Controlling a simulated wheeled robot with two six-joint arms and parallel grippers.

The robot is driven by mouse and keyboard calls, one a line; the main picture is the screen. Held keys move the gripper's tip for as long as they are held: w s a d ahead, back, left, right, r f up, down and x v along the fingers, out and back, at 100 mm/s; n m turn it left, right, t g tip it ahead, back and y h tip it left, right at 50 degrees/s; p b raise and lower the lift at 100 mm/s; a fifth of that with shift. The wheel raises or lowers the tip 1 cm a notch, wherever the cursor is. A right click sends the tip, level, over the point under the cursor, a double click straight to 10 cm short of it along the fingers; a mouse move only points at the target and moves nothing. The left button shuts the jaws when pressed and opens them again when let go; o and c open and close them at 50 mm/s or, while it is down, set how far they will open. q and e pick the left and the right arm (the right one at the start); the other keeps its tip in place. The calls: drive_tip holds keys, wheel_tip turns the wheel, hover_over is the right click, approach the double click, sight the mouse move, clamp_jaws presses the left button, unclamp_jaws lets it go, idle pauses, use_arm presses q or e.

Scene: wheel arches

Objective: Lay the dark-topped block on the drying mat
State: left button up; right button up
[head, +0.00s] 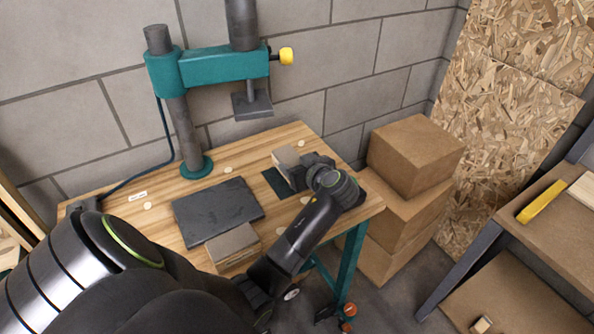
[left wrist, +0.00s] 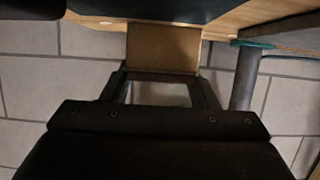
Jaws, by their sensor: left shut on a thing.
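My left gripper (head: 298,168) is shut on a block (head: 285,157) at the far right part of the bench. The block's visible face in the head view is pale grey-beige; in the left wrist view the held block (left wrist: 163,48) shows a brown face between the fingers. The held block is over or beside a small dark green patch (head: 274,180), partly hidden by my gripper; I cannot tell if they touch. A larger dark grey mat (head: 217,212) lies flat in the middle of the bench. A second block (head: 233,245) with a grey-brown top and pale wood side sits at its front edge. My right gripper is not in view.
The wooden bench (head: 122,205) carries a teal press stand (head: 195,168) at the back, with its arm overhanging. Stacked cardboard boxes (head: 412,160) stand to the right. A shelf with a yellow object (head: 541,201) is farther right. Bare wood shows left of the mat.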

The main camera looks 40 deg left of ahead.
use_arm(q)
wheel_tip(320, 180, down, 2)
drive_tip(key=shift+f, duration=0.2)
drive_tip(key=shift+f, duration=0.1)
drive_tip(key=o, duration=1.2)
drive_tip(key=shift+c, duration=0.2)
